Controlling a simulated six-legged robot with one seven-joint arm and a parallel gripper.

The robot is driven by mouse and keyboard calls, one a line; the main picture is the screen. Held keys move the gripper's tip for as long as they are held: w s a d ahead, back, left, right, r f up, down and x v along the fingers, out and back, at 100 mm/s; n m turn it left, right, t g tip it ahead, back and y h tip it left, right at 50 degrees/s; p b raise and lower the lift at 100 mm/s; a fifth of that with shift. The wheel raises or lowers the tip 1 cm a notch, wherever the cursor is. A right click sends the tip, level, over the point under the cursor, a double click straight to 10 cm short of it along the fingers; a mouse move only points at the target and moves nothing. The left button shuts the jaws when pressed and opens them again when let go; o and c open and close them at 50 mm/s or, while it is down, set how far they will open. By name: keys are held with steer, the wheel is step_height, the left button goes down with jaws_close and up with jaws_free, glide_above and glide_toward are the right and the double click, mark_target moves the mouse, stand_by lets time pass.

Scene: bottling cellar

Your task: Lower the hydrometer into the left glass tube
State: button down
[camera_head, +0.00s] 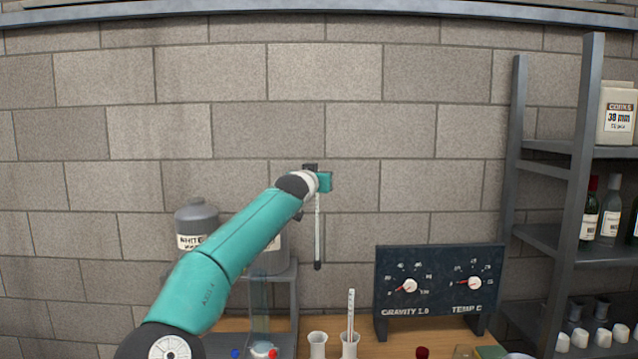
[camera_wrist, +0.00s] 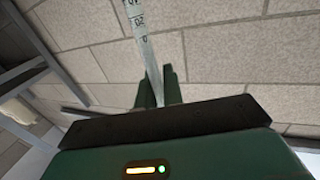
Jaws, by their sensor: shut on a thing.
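My gripper (camera_head: 318,182) is shut on the hydrometer (camera_head: 318,240), a thin pale stem with a dark lower tip. It hangs about upright, high above the table and clear of everything below.
A tall clear cylinder (camera_head: 260,305) stands left of the tubes, before a grey stand (camera_head: 284,278) with grey jugs (camera_head: 197,222). A dark gauge panel (camera_head: 440,283) stands right of the tubes. A shelf rack (camera_head: 560,240) with bottles is at the far right. Small caps lie on the table.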

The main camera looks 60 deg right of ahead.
steer(key=shift+r, duration=2.3)
